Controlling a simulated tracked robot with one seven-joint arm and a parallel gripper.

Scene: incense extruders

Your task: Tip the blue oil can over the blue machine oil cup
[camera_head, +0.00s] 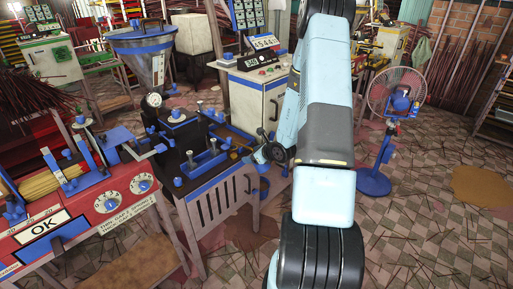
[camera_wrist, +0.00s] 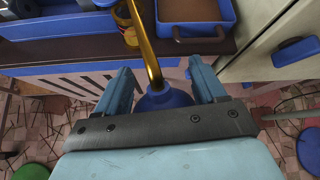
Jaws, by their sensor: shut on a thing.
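The blue oil can (camera_wrist: 166,99) is between the two fingers of my gripper (camera_wrist: 164,88) in the wrist view. Its long brass spout (camera_wrist: 147,45) rises from it toward the top of that view. My gripper is shut on the can, and the steel palm bar hides its lower part. In the head view my gripper (camera_head: 264,153) is at the right end of the dark-topped blue machine (camera_head: 212,180), and the can is too small to make out there. Several blue fittings stand on the machine; I cannot tell which is the oil cup.
A white cabinet (camera_head: 256,103) stands behind. A red machine (camera_head: 115,205) is at left, and a blue fan (camera_head: 374,182) stands at right.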

